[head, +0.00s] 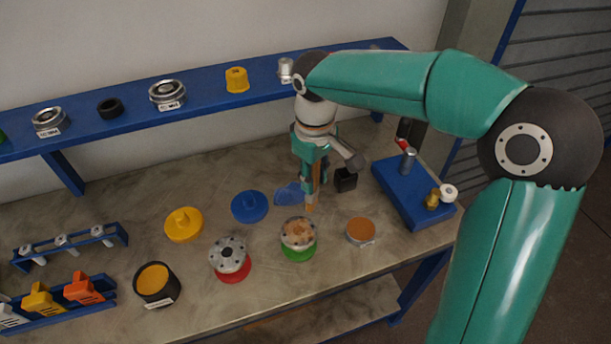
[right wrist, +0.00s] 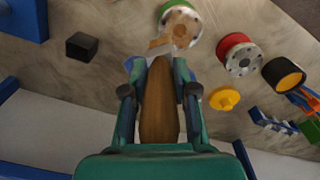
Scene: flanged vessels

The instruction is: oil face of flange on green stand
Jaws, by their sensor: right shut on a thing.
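The flange (head: 298,232) sits face up on the green stand (head: 299,254) near the front of the bench. Its face shows brown, oily-looking patches with paler areas between. My right gripper (head: 313,172) is shut on a wooden-handled brush (right wrist: 158,105), which points down at the flange's back edge. In the right wrist view the bristles (right wrist: 160,47) lie close to the flange (right wrist: 181,30); I cannot tell whether they touch. A shallow tin (head: 360,231) with brown-orange contents stands right of the green stand. My left gripper is out of view.
Left of the flange stands another bolted flange (head: 229,254) on a red stand (head: 233,274). A black pot (head: 155,285) with orange contents, a yellow disc (head: 184,225) and a blue disc (head: 249,207) are nearby. A blue fixture (head: 413,193) stands right. A blue shelf (head: 205,97) runs behind.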

